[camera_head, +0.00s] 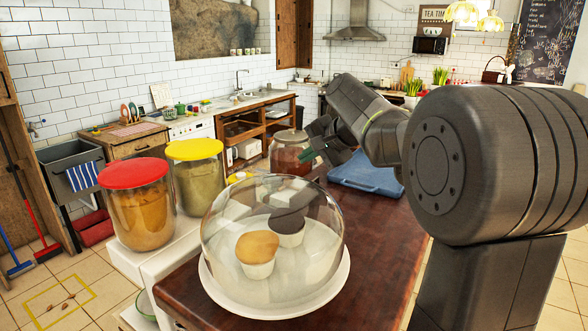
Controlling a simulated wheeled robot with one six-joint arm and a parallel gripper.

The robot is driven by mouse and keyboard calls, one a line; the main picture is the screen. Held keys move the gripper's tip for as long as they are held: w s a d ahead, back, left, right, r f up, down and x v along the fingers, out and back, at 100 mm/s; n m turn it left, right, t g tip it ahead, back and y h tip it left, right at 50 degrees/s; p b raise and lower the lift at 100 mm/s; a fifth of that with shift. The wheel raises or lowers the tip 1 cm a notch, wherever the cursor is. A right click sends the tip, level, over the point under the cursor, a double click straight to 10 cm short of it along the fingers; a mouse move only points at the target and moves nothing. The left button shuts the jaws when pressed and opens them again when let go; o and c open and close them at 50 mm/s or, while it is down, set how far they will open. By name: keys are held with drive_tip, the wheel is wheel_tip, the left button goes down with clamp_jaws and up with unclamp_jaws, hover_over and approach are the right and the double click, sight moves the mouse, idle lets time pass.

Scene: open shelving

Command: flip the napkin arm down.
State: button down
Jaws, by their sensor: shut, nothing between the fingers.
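My gripper (308,155) is at the end of my dark arm, above the wooden counter and in front of a glass jar with a red-brown filling (286,160). Its fingers are small and dark with a green part near the tip; they are shut with nothing held. I cannot clearly make out a napkin arm. A small yellow and white thing (237,178) shows behind and partly through the glass dome; I cannot tell whether it is the napkin holder. Gripper and jar overlap in the picture; I cannot tell whether they touch.
A glass dome (222,228) covers two cupcakes on a white stand in front. Red-lidded (137,210) and yellow-lidded (198,178) jars stand left. The counter (385,240) right of the dome is clear.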

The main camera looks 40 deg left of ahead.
drive_tip(key=v, duration=0.2)
drive_tip(key=shift+d+r, duration=0.25)
drive_tip(key=shift+a, duration=0.1)
idle(0.4)
